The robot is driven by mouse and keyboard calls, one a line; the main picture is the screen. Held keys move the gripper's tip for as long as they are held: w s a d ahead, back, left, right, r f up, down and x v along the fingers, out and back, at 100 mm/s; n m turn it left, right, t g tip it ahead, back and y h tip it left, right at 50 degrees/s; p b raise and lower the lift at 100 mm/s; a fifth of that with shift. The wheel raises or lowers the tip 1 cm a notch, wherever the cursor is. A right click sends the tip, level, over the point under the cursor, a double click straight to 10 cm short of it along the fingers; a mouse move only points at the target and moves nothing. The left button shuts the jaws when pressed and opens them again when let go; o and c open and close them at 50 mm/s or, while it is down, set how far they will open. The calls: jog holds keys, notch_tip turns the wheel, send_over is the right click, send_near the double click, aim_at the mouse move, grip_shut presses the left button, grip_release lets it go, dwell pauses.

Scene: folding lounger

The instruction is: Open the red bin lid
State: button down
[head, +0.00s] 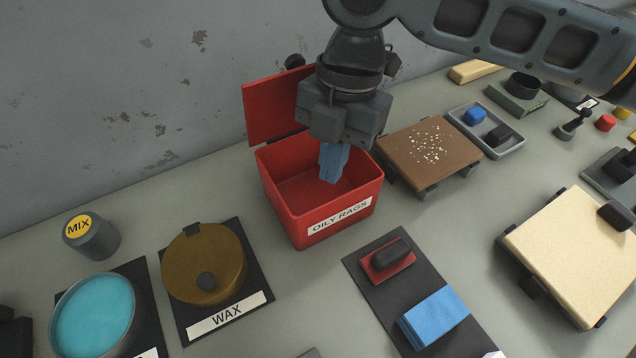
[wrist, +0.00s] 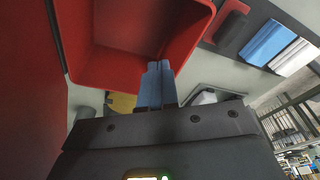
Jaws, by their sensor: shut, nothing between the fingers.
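The red bin (head: 308,222), labelled OILY RAGS, stands open near the wall. Its red lid (head: 268,108) stands raised at the back left of the bin, partly hidden behind my gripper. My gripper (head: 330,178) points down with its blue fingers shut and empty, the tips at the bin's opening. The wrist view shows the blue fingers (wrist: 154,85) together in front of the bin's red wall (wrist: 85,45). The part of the bin floor that shows is bare.
A wax tin (head: 205,260) stands left of the bin, and a brown board (head: 430,155) stands close on its right. A blue cloth stack (head: 435,315) and a red block with a black handle (head: 388,260) lie on a dark mat in front.

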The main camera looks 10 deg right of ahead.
jog(key=shift+w+a+p, duration=0.25)
jog(key=shift+w, duration=0.35)
jog(key=shift+w+a+p, duration=0.2)
jog(key=shift+w+a, duration=0.05)
jog(key=shift+w, duration=0.3)
dwell(0.8)
notch_tip(320, 180, up, 7)
jog(key=p, duration=0.5)
jog(key=shift+p, duration=0.3)
dwell(0.6)
